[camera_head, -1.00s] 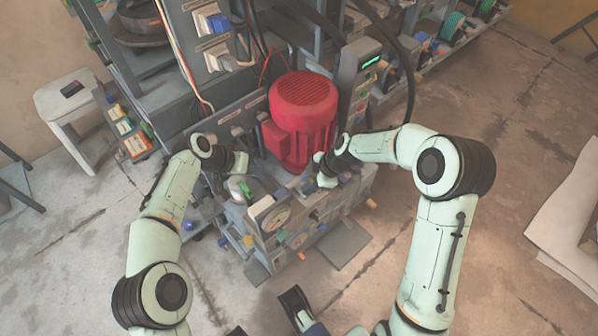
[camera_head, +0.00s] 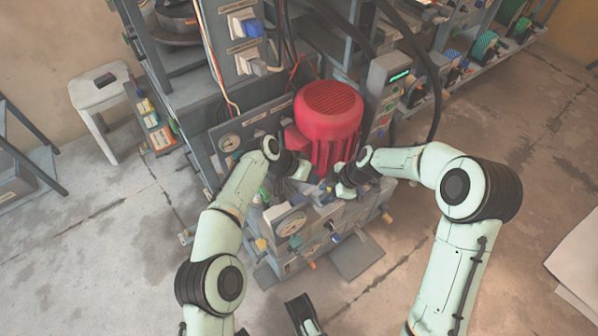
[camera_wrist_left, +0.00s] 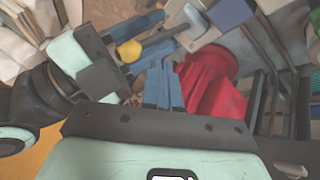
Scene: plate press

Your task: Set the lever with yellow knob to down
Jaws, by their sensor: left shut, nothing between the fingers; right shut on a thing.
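The yellow knob (camera_wrist_left: 130,51) shows in the left wrist view, with a grey lever bar running from it to the upper right. My right gripper (camera_wrist_left: 145,42) comes in from the left there, its blue fingers shut on the lever with yellow knob. In the head view my right gripper (camera_head: 342,187) is low beside the red motor; the knob cannot be made out there. My left gripper (camera_wrist_left: 163,85) is shut and empty, its blue fingers together just below the right gripper's fingers in the wrist view. In the head view it (camera_head: 302,172) is at the motor's left front.
The large red motor (camera_head: 328,115) stands right behind both grippers. A panel with a dial (camera_head: 291,222) and small coloured handles is in front of them. A grey post with a green display (camera_head: 398,77) stands to the right.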

